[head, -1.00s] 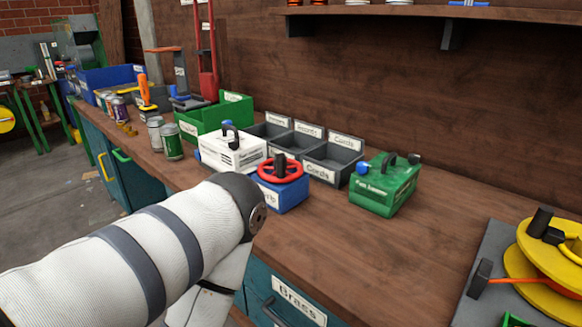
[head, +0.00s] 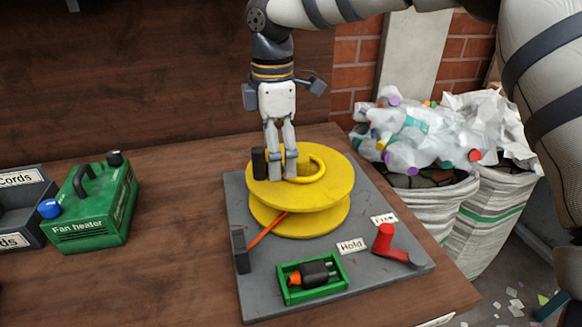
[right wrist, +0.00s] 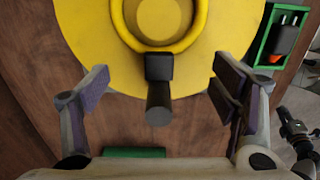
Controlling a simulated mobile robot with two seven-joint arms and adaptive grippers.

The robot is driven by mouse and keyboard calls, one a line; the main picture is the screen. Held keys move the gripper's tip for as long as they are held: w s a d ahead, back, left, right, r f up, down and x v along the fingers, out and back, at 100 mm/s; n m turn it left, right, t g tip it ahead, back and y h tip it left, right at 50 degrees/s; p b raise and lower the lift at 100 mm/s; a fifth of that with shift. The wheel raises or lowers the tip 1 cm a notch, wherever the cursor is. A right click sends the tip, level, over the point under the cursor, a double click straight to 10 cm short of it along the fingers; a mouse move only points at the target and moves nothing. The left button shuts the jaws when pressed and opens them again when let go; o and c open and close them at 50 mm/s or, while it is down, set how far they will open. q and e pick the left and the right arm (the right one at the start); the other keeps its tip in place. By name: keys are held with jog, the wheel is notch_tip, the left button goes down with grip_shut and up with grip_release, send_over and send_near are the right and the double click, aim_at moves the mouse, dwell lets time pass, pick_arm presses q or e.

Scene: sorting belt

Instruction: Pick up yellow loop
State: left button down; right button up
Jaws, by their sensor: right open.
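The yellow loop (head: 320,166) lies on top of the yellow reel (head: 335,188), around its hub. It also shows in the right wrist view (right wrist: 201,22), partly cut off by the top edge. My right gripper (head: 281,177) points down over the left part of the reel top and hides part of the loop. In the right wrist view its fingers (right wrist: 160,93) are spread and empty. A black upright handle (right wrist: 158,102) stands between the fingers in that view, below the loop. Whether the fingers touch the reel is unclear.
The reel sits on a grey board (head: 395,282) with a red lever (head: 387,240) and a green tray (head: 288,296) holding a dark plug. A green fan heater box (head: 95,205) stands left. Bench between is clear. White sacks (head: 485,215) of waste stand right.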

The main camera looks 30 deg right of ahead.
jog(key=shift+f, duration=0.9)
jog(key=c, duration=1.4)
jog(key=shift+c, duration=0.2)
